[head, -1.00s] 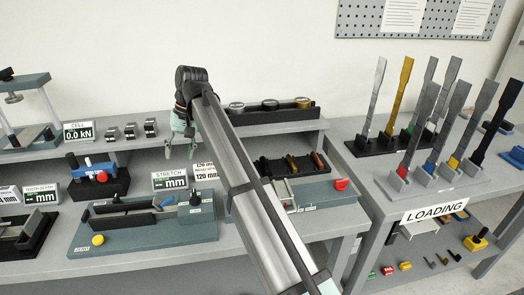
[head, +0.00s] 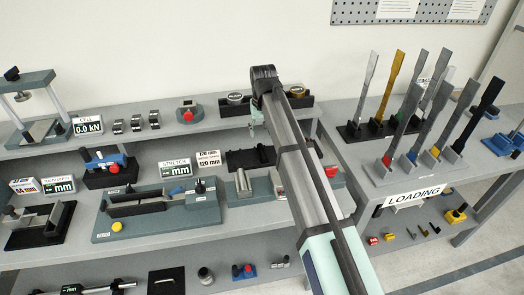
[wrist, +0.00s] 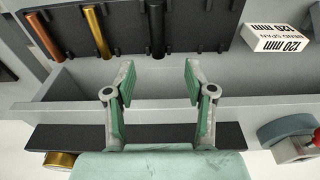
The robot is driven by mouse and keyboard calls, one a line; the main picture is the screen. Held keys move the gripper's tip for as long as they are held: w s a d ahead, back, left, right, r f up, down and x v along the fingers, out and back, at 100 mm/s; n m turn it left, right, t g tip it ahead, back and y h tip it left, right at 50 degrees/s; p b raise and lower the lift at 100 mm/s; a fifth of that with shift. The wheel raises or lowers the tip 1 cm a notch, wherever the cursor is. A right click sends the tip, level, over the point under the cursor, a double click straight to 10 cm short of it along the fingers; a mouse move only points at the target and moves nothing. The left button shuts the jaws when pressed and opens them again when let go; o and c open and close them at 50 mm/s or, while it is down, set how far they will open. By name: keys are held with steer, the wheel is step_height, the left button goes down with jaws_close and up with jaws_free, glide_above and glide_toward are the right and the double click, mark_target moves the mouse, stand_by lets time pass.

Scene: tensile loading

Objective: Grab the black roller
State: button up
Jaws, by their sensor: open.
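The black roller (wrist: 156,27) sits in a dark slotted rack (wrist: 205,25) at the top of the wrist view, to the right of a gold roller (wrist: 97,32) and a copper one (wrist: 43,37). My gripper (wrist: 158,85) is open and empty. Its green-padded fingers point toward the rack, with the black roller roughly in line with the gap between them but apart from it. In the head view my gripper (head: 257,120) is small at the arm's far end, above the shelf near the rack (head: 236,160). The rollers cannot be made out there.
A white 120 mm sign (wrist: 280,38) stands beside the rack. The grey upper shelf edge (wrist: 260,105) and a gold-topped round piece (wrist: 62,160) lie close to my gripper. A stretch fixture (head: 150,205) stands left on the bench; upright specimens (head: 395,105) stand right.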

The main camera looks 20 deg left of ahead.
steer(key=p, duration=0.1)
glide_above(262, 151)
steer(key=f, duration=0.6)
steer(key=shift+s, duration=0.35)
steer(key=shift+w+f+p, duration=0.2)
steer(key=shift+f+p, duration=0.55)
steer(key=shift+f, duration=0.55)
steer(key=shift+w+f+p, duration=0.2)
steer(key=shift+f+p, duration=0.5)
steer(key=shift+f, duration=0.6)
jaws_close()
